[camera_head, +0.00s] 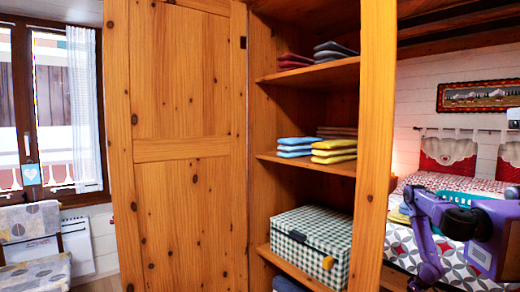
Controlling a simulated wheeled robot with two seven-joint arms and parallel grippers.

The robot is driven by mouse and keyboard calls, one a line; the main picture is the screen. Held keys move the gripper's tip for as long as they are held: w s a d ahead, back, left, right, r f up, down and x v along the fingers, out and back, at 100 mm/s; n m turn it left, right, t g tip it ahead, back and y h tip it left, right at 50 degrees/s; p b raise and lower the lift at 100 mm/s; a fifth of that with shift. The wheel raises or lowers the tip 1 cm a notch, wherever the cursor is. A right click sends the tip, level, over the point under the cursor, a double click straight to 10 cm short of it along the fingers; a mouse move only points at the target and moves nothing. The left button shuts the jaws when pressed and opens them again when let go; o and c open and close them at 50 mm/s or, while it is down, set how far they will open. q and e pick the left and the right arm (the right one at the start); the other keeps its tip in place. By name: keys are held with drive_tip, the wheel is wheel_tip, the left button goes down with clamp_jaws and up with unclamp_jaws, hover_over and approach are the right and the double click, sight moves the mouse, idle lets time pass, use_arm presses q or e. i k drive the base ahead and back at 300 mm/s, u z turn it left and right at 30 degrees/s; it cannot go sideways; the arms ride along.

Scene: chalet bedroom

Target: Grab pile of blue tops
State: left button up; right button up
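A small pile of folded blue tops (296,147) lies on the middle shelf of the open wooden wardrobe, near its left side. A pile of folded yellow tops (334,150) lies right beside it. My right arm's purple end (430,235) is at the right, in front of the bed and well away from the shelves. Its fingers cannot be made out clearly, and I see nothing held in it. My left gripper is not in view.
The wardrobe's left door (190,150) stands open; its right upright (376,150) edges the shelves. Folded clothes (335,51) lie on the upper shelf, a green checked box (313,240) on the lower. A bed (450,183) with a teal basket (462,197) is right; a chair (35,245) left.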

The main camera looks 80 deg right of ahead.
sight(301, 147)
drive_tip(key=z, duration=3.2)
